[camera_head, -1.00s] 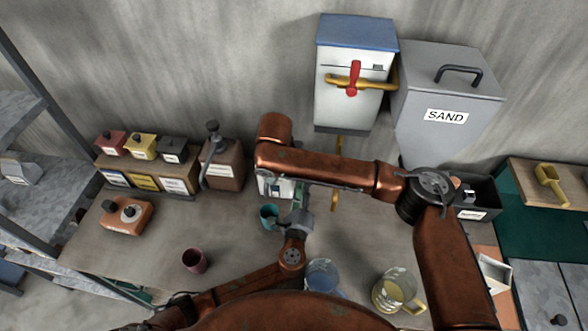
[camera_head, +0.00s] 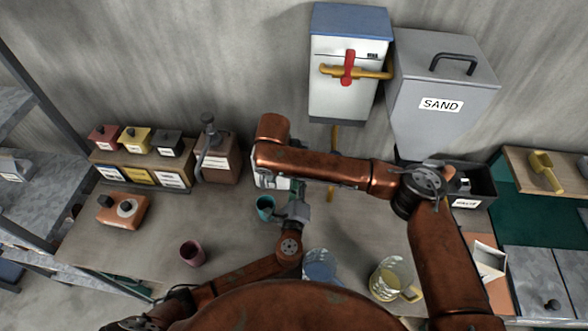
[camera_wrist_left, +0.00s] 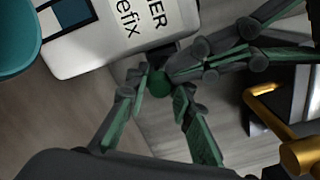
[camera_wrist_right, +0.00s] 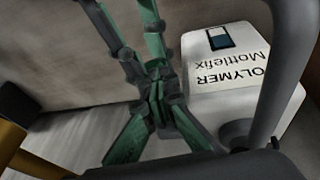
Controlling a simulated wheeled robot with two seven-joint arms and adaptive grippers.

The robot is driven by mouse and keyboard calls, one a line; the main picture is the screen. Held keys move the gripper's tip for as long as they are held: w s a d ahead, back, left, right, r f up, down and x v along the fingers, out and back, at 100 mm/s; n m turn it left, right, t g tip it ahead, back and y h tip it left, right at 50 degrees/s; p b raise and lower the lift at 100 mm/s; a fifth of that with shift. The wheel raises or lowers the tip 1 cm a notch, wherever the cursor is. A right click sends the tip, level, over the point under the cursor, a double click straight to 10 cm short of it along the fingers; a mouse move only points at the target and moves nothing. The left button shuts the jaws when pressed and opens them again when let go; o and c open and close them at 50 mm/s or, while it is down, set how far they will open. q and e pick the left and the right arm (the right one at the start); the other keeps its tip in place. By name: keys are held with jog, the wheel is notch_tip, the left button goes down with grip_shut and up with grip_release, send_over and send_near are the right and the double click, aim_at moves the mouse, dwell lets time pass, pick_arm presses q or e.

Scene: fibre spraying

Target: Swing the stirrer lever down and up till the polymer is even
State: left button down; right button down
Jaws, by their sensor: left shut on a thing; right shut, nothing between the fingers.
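The white polymer container (camera_head: 262,180) stands on the bench, partly hidden by my right arm in the head view. Its label and small blue-and-white window show in the left wrist view (camera_wrist_left: 130,30) and the right wrist view (camera_wrist_right: 235,75). My left gripper (camera_head: 297,188) is beside it, shut on a small green knob (camera_wrist_left: 160,82), which appears to be the stirrer lever's end. The lever's shaft is mostly hidden. My right gripper (camera_wrist_right: 155,75) is shut and empty near the container.
A teal cup (camera_head: 265,205) stands close to the container. A maroon cup (camera_head: 193,254), a blue-filled jug (camera_head: 320,268) and a yellow-handled jug (camera_head: 388,280) stand nearer. A wall box with a red lever (camera_head: 348,70) and a sand bin (camera_head: 440,85) are behind.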

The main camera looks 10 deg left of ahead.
pick_arm(q)
jog(key=c, duration=1.7)
grip_release()
jog(key=shift+w+a+r, duration=0.1)
jog(key=shift+a+r, duration=0.05)
jog(key=shift+r, duration=0.05)
pick_arm(e)
jog(key=shift+d+f, duration=0.3)
jog(key=shift+f, duration=0.1)
pick_arm(q)
jog(key=shift+o, duration=0.2)
